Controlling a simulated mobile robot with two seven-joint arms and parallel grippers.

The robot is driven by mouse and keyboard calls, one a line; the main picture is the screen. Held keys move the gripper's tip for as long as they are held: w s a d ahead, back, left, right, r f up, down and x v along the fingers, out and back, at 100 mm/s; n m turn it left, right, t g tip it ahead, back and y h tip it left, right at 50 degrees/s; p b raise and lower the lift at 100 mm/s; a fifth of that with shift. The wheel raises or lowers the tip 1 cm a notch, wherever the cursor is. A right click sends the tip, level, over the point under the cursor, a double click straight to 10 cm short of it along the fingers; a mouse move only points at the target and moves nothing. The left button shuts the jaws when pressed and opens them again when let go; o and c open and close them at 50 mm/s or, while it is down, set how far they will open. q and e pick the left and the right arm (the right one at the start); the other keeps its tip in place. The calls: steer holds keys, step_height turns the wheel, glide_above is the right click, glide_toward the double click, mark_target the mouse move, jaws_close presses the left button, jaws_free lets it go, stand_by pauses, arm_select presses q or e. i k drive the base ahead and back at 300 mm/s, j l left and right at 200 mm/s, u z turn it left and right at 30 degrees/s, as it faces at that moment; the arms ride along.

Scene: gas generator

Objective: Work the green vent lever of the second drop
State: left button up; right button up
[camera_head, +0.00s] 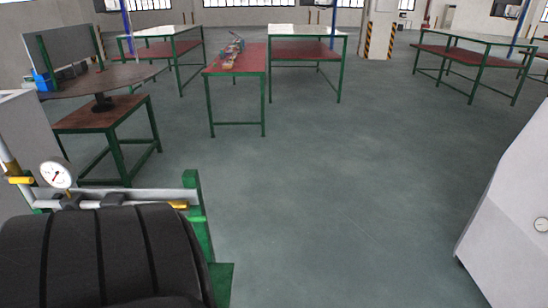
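A white pressure gauge (56,173) stands on a pale pipe (140,195) at the lower left. A yellow handle (20,180) is left of the gauge, and a second yellow piece (178,205) is at the pipe's right end. A small bright green bar (197,219) shows beside the green upright post (191,182); I cannot tell whether it is the vent lever. No other lever-like green part stands out. Neither of my grippers is in view.
A white cabinet (510,220) with a gauge stands at the right. Green-framed tables (237,88) stand further back. The grey floor (330,210) between is clear.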

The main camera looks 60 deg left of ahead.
mark_target(191, 218)
steer(key=i+u, duration=0.9)
steer(key=i+l+u, duration=0.25)
steer(key=u, duration=0.2)
steer(key=i+u, duration=0.25)
steer(key=u, duration=0.15)
steer(key=i+u, duration=0.3)
steer(key=u, duration=0.15)
steer(key=i+u, duration=0.25)
steer(key=u, duration=0.15)
steer(key=i+l+u, duration=0.2)
steer(key=u, duration=0.25)
steer(key=i+u, duration=0.15)
steer(key=u, duration=0.25)
steer(key=i+u, duration=0.1)
steer(key=u, duration=0.35)
steer(key=i+l+u, duration=0.15)
steer(key=u, duration=0.25)
steer(key=i+l+u, duration=0.1)
steer(key=u, duration=0.35)
